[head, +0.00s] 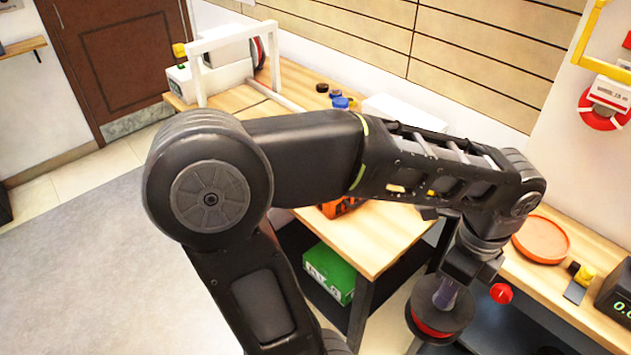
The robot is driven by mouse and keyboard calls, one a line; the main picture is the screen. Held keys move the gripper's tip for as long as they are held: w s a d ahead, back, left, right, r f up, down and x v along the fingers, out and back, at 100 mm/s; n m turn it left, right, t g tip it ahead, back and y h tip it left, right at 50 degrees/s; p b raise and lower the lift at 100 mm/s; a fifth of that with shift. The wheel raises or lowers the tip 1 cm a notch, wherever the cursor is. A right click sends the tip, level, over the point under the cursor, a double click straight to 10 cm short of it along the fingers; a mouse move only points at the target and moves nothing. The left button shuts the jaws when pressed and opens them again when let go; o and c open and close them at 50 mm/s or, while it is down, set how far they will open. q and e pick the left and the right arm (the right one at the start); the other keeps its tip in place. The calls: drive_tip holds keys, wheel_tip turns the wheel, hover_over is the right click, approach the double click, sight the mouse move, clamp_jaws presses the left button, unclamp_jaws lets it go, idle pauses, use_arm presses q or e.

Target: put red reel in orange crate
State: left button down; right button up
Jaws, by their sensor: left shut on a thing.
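My left arm crosses the whole view, and its gripper (450,288) points down at the lower right. It is shut on the red reel (432,328), a dark disc with a red layer under it, gripped at its upright centre post. The reel is in front of the right-hand bench; I cannot tell its exact height. An orange object (342,207) shows in part under my forearm on the wooden table; it may be the orange crate, but most of it is hidden. My right gripper is out of view.
A round orange tray (541,238) lies on the right bench, with a dark display box (616,296) nearby. A red ball (501,293) is close beside my gripper. A green box (330,272) sits below the table (390,238). Open floor (90,245) lies at left.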

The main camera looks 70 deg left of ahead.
use_arm(q)
drive_tip(key=w+d+f+n, duration=0.3)
drive_tip(key=w+f+n, duration=0.3)
drive_tip(key=f, duration=0.5)
drive_tip(key=w+d+f+n, duration=0.3)
drive_tip(key=w+f+n, duration=0.4)
drive_tip(key=f, duration=0.5)
drive_tip(key=w, duration=0.2)
drive_tip(key=shift+w, duration=0.4)
drive_tip(key=shift+d, duration=0.1)
